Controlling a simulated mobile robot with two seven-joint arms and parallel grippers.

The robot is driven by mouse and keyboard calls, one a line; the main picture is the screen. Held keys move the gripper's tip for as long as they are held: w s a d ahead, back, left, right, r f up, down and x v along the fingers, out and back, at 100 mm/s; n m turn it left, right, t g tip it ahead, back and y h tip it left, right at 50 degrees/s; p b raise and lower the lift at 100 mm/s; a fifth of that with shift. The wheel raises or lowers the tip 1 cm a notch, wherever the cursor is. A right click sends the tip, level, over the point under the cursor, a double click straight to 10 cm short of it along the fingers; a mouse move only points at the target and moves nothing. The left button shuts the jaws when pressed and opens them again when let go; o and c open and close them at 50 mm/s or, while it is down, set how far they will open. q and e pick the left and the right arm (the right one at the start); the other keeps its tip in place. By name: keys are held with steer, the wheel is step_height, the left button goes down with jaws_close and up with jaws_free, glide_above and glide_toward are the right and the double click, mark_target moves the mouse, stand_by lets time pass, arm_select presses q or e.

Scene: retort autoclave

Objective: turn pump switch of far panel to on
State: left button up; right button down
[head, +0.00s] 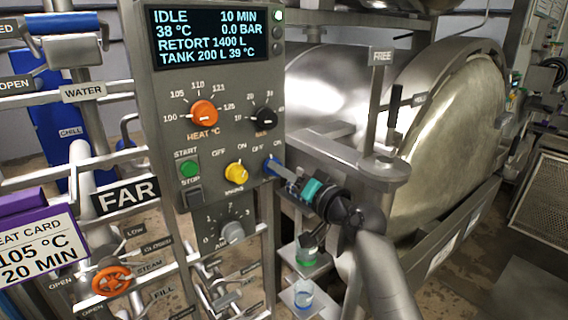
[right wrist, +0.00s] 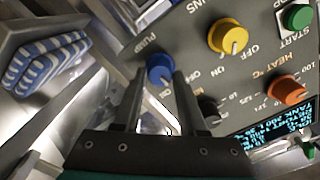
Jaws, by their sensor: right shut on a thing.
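The far panel (head: 165,110), a grey box with a lit display, stands in the middle left of the head view above a FAR sign (head: 127,195). Its pump switch (right wrist: 159,67) is a blue round knob, with the word PUMP beside it in the right wrist view. In the head view the blue knob (head: 268,165) sits below OFF and ON labels, partly behind my fingers. My right gripper (head: 277,170) reaches in from the lower right and is shut on the knob. My left gripper is not in view.
A yellow knob (head: 236,171) sits left of the pump switch, with a green start button (head: 189,168) further left. Orange (head: 204,112) and black (head: 264,117) dials are above. A steel retort vessel (head: 450,130) stands right, behind a FREE post (head: 375,110).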

steer(key=shift+m+p, duration=1.8)
steer(key=shift+m, duration=1.5)
steer(key=shift+c, duration=2.3)
jaws_free()
steer(key=b+v, duration=0.1)
steer(key=v, duration=1.4)
steer(key=shift+b, duration=0.3)
